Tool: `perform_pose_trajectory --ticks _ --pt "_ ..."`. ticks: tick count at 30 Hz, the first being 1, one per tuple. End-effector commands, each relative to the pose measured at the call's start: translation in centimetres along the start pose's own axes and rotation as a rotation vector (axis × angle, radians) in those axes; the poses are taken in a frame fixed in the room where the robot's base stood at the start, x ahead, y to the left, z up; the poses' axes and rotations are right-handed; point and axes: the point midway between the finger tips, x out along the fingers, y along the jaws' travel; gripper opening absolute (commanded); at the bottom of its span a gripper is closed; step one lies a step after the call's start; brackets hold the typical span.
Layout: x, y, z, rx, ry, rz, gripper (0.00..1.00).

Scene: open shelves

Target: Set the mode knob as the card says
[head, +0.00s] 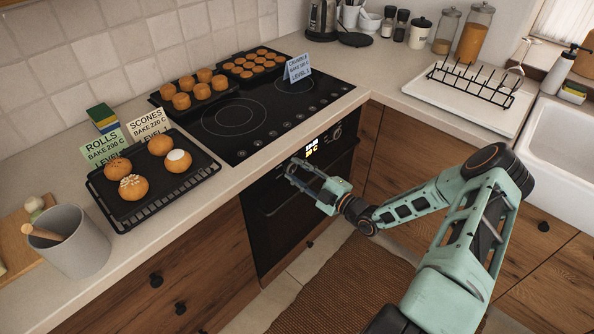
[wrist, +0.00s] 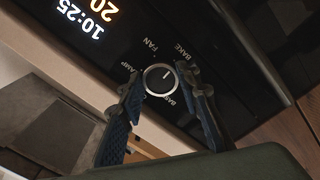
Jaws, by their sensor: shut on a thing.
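The mode knob (wrist: 159,80) is a small round dark knob with a pale rim on the black oven panel. Its white mark points up and right in the wrist view, roughly towards BAKE. FAN, BASE and a partly hidden label are printed around it. My gripper (wrist: 160,74) has a finger on each side of the knob and is shut on it. In the head view my gripper (head: 292,168) is at the oven front and hides this knob. Cards stand on the counter: a green ROLLS card (head: 106,150), a cream SCONES card (head: 149,122) and a blue CRUMBLE card (head: 298,68); all read BAKE.
The lit oven display (head: 312,148) reads 10:25 in the wrist view. Another knob (head: 337,132) is right of it. A rack with buns (head: 205,172) and trays of small bakes (head: 232,92) stand above. The oven door (head: 290,215) is below my gripper.

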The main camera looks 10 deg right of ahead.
Motion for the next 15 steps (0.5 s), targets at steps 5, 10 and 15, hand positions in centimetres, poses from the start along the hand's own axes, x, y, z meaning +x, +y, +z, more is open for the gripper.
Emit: perform_pose_trajectory --ticks 5,10,15 --pt "-0.03 -0.03 0.03 0.027 -0.001 0.000 0.07" --pt "-0.03 -0.04 0.03 0.033 0.000 -0.001 0.07" --pt "-0.03 -0.04 0.03 0.033 0.000 -0.001 0.07"
